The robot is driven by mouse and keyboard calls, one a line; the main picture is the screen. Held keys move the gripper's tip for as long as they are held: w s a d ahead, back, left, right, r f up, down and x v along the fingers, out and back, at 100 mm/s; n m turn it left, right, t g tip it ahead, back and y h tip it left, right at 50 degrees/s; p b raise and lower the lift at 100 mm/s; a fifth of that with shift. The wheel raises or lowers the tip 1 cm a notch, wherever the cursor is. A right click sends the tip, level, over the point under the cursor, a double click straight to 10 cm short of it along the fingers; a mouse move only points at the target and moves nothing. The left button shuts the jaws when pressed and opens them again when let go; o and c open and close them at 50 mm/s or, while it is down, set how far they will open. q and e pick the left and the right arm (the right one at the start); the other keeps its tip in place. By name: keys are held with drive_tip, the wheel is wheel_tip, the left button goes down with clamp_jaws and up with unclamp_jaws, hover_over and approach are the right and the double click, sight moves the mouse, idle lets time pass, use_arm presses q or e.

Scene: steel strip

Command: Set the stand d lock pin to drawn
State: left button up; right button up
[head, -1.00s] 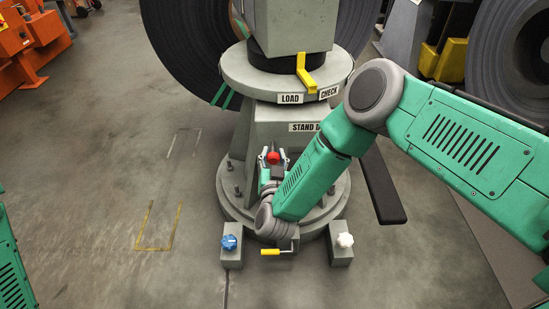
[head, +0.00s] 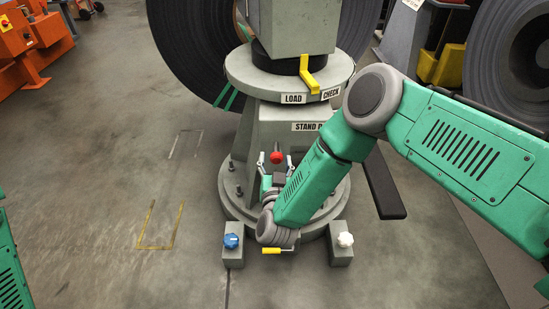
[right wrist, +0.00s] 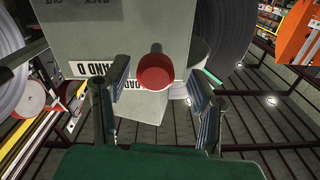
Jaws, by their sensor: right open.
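The stand D lock pin shows as a red round knob (head: 276,156) on the front of the grey pedestal (head: 258,128), under the STAND D label (head: 308,127). My right gripper (head: 275,159) is open, with its fingers apart on either side of the knob. In the right wrist view, the red knob (right wrist: 155,72) sits between the two spread fingers (right wrist: 158,82), with space on both sides. I see no contact. How far the pin sticks out is hard to tell. My left gripper is not in view.
A yellow lever (head: 308,75) hangs at the round collar with LOAD and CHECK labels. Low posts carry a blue knob (head: 231,241) and a white knob (head: 345,240), with a yellow handle (head: 272,250) between. A large dark coil (head: 185,45) stands behind.

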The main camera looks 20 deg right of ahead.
drive_tip(key=v, duration=1)
drive_tip(key=shift+s, duration=0.35)
drive_tip(key=shift+d+f, duration=0.1)
drive_tip(key=shift+d, duration=0.1)
